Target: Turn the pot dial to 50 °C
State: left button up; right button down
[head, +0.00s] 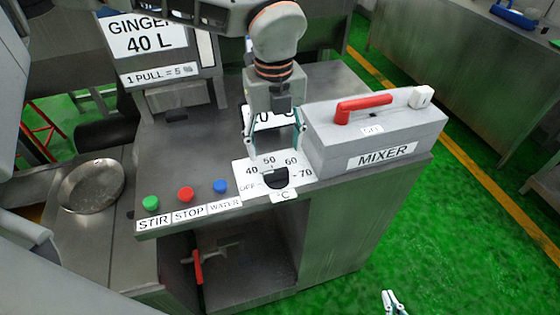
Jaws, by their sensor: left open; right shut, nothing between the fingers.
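The pot dial (276,179) is a small black knob on a white scale plate (245,170) at the front edge of the steel counter. The scale reads OFF, 40, 50, 60 and 70, with a °C tag (284,196) below. I cannot tell which mark the knob points to. My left gripper (277,155) points down, with its fingers spread, just behind and above the dial, apart from it as far as I can see. Its fingers partly cover a second white label (262,118) behind. My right gripper (393,302) is shut and empty at the bottom edge, over the green floor.
A grey mixer box (375,135) with a red lever (362,104) stands close right of the dial. Green (151,203), red (185,195) and blue (220,186) buttons lie left. A ginger dispenser (150,60) stands behind left, a metal bowl (92,187) far left.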

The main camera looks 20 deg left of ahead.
aim_at(276, 171)
pick_arm(q)
notch_tip(276, 171, down, 7)
jog(key=shift+s+f+p, duration=0.1)
jog(key=shift+f+p, duration=0.05)
jog(key=shift+p, duration=0.2)
jog(key=c, duration=1.1)
